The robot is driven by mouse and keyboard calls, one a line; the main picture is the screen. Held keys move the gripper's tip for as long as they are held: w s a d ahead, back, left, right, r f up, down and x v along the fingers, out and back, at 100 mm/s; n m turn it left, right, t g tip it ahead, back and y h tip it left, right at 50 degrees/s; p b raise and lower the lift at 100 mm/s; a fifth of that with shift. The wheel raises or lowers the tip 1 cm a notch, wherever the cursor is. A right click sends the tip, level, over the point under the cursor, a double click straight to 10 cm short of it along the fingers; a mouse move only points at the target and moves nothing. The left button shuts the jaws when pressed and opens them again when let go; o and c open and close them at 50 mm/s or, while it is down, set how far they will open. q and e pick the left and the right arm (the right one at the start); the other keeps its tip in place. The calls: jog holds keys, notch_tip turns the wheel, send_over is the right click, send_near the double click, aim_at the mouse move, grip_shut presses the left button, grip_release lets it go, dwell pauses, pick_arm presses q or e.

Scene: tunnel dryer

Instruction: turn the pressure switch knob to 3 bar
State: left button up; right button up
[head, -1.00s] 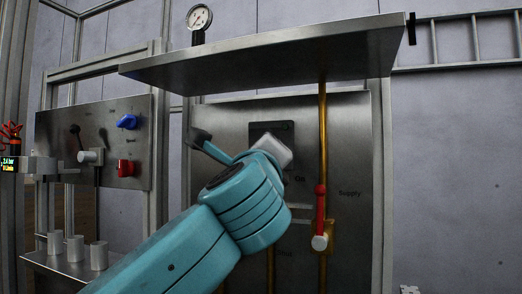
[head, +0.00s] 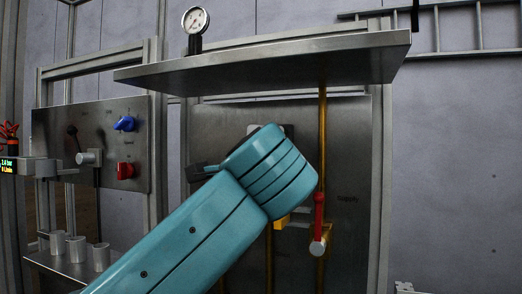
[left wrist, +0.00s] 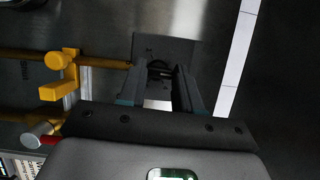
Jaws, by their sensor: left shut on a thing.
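In the left wrist view my left gripper (left wrist: 158,68) reaches to a dark square plate (left wrist: 178,50) on the steel panel. Its two fingers are shut on a small dark knob (left wrist: 160,72) on that plate. Shadow and the fingers hide most of the knob, and I cannot read any scale or pointer on it. My right gripper is in neither view.
A steel shelf (head: 270,62) with a round gauge (head: 195,20) juts out above the arm. A red-handled valve (head: 319,212) on a yellow pipe stands right of the arm. The left panel (head: 92,170) carries a blue knob (head: 124,123) and a red knob (head: 125,170). A small lit display (head: 9,167) is far left.

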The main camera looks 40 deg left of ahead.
pick_arm(q)
jog(key=shift+r, duration=0.2)
dwell(0.4)
jog(key=o, duration=0.8)
jog(key=shift+o, duration=1.2)
jog(key=shift+w+f, duration=0.1)
jog(key=shift+w, duration=0.1)
jog(key=b+v, duration=0.3)
jog(key=v, duration=1.3)
jog(key=shift+d, duration=0.15)
